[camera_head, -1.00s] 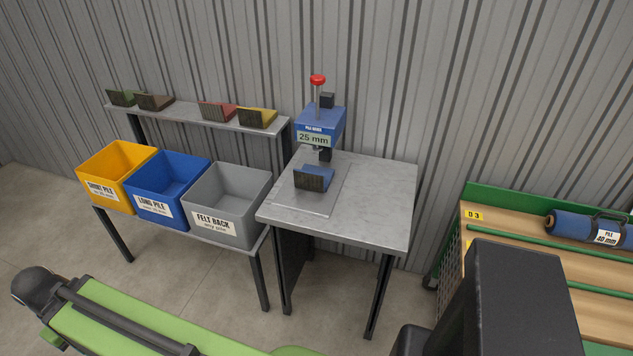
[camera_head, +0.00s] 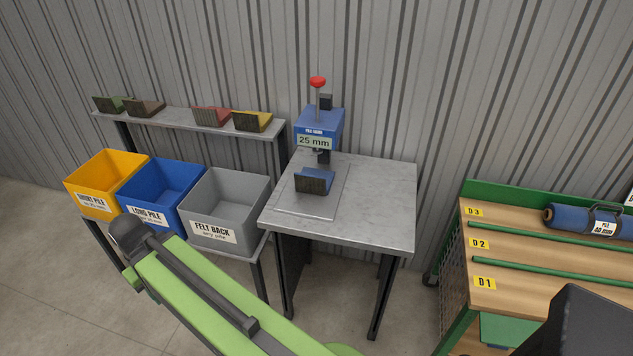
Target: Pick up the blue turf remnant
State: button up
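The blue turf remnant (camera_head: 314,181) sits on the plate of the pile gauge (camera_head: 320,128), on the grey metal table (camera_head: 385,205). Its blue top slopes and its dark front edge faces me. The gauge reads 25 mm, and its foot is just behind and above the remnant; I cannot tell whether they touch. My green arm crosses the lower left of the view, in front of the bins and left of the table.
Yellow (camera_head: 105,183), blue (camera_head: 160,195) and grey (camera_head: 228,208) bins stand left of the table. A shelf (camera_head: 190,122) behind them holds several other remnants. A wooden rack (camera_head: 545,265) with a blue roll (camera_head: 585,219) stands right. The table's right half is bare.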

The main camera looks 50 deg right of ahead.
aim_at(310, 181)
jog(key=z, duration=0.1)
jog(key=i, duration=1)
jog(key=u, duration=0.1)
